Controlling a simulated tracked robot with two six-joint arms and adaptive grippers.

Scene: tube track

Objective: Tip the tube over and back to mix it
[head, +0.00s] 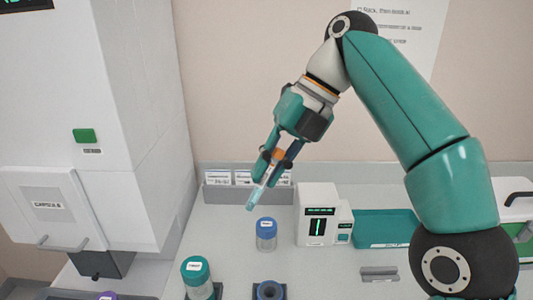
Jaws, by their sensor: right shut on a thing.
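The tube (259,188) is a slim clear tube with light blue contents and an orange cap end. It is held tilted in the air, cap end up and blue end down to the left. My right gripper (272,155) is shut on the tube near its orange end, above the bench. The gripper's fingers hide part of the cap. My left gripper is not in view.
A blue-lidded jar (266,240) and a teal-lidded jar (198,285) stand on the bench below. A small white device (322,228) and a teal tray (385,226) are to the right. A large white cabinet (75,120) fills the left. Air around the tube is clear.

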